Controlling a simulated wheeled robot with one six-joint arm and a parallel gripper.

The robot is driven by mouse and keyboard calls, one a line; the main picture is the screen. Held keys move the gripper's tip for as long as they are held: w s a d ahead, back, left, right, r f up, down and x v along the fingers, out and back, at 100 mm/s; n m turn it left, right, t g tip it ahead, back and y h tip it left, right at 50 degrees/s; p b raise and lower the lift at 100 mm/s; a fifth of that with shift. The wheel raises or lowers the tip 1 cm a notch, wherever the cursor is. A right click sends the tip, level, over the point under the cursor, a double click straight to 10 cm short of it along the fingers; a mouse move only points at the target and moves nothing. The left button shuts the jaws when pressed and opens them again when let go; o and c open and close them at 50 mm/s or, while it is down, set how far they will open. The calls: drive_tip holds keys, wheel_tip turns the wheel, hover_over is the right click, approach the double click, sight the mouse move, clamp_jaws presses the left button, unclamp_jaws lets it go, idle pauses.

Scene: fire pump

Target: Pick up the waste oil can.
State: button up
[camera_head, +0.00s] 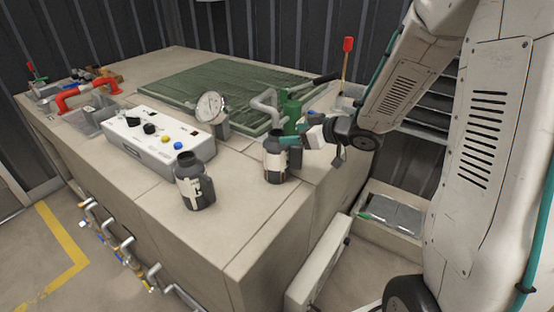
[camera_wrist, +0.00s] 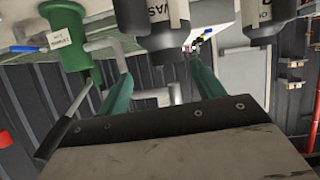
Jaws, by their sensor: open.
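The waste oil can (camera_head: 274,163) is a dark can with a pale label and narrower neck, upright near the right edge of the bench top. My gripper (camera_head: 291,141) reaches in from the right at the can's upper part. Its teal fingers (camera_wrist: 162,88) are open, with nothing clearly held between them. I cannot tell whether a finger touches the can. A second, similar dark can (camera_head: 195,183) stands to the left, nearer the front edge.
A green cylinder (camera_head: 291,112) with a tag and a grey bent pipe (camera_head: 266,100) stand close behind the can. A pressure gauge (camera_head: 210,107) and control box (camera_head: 160,141) stand to the left. A green mat (camera_head: 215,82) lies behind. The bench front corner (camera_head: 240,225) is bare.

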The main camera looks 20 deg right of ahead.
sight(281, 134)
drive_tip(key=shift+y, duration=0.3)
drive_tip(key=x, duration=0.8)
drive_tip(key=shift+s+a, duration=0.15)
drive_tip(key=shift+a, duration=0.25)
drive_tip(key=shift+r, duration=0.1)
clamp_jaws()
